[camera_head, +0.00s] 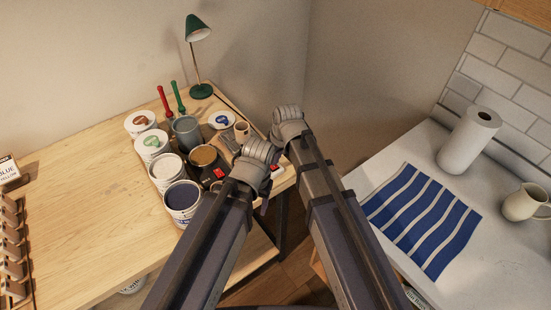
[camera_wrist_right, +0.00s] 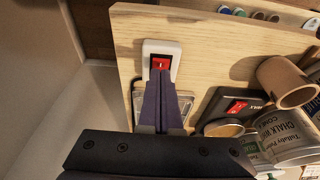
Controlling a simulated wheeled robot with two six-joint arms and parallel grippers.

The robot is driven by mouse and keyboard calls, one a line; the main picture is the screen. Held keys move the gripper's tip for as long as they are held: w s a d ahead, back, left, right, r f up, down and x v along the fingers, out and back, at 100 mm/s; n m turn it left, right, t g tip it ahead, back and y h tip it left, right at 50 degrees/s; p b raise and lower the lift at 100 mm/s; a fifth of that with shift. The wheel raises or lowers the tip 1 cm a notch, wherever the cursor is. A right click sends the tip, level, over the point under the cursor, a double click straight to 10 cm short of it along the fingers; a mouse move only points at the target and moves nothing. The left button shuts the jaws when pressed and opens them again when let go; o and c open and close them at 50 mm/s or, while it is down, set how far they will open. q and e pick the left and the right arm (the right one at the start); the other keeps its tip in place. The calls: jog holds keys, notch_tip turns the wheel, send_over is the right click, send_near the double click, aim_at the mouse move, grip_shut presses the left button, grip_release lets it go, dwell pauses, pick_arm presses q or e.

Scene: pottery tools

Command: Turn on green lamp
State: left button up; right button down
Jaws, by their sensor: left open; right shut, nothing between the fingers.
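The green lamp (camera_head: 197,34) stands at the back of the wooden table in the head view, its shade tilted downward. I see no clear glow from it. In the right wrist view a red rocker switch (camera_wrist_right: 160,63) sits in a white housing (camera_wrist_right: 173,46) near the table edge. My right gripper (camera_wrist_right: 161,80) is shut and empty, its fingertips at the near edge of the red switch; contact cannot be told. My left gripper (camera_head: 262,190) is open near the table's right front side, its fingertips mostly hidden by its wrist.
Several paint cans, including a dark blue one (camera_head: 182,196), crowd left of my grippers. A black device (camera_wrist_right: 232,105) with a red switch lies near the white housing. A mug (camera_wrist_right: 284,82) stands beside it.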

pick_arm(q)
jog(key=shift+f+b, duration=0.35)
jog(key=shift+f, duration=0.3)
pick_arm(e)
jog(key=shift+f, duration=0.7)
jog(key=shift+s+d+f+b, duration=0.15)
jog(key=shift+s+f+b, duration=0.05)
jog(key=shift+f+b, duration=0.25)
jog(key=shift+r, duration=0.2)
pick_arm(q)
jog(key=shift+f, duration=0.3)
pick_arm(e)
jog(key=shift+w, duration=0.1)
jog(key=shift+w+a+r+p, duration=0.35)
jog(key=shift+w+a+p, duration=0.1)
jog(key=shift+w+p, duration=0.1)
pick_arm(q)
jog(key=shift+r, duration=0.35)
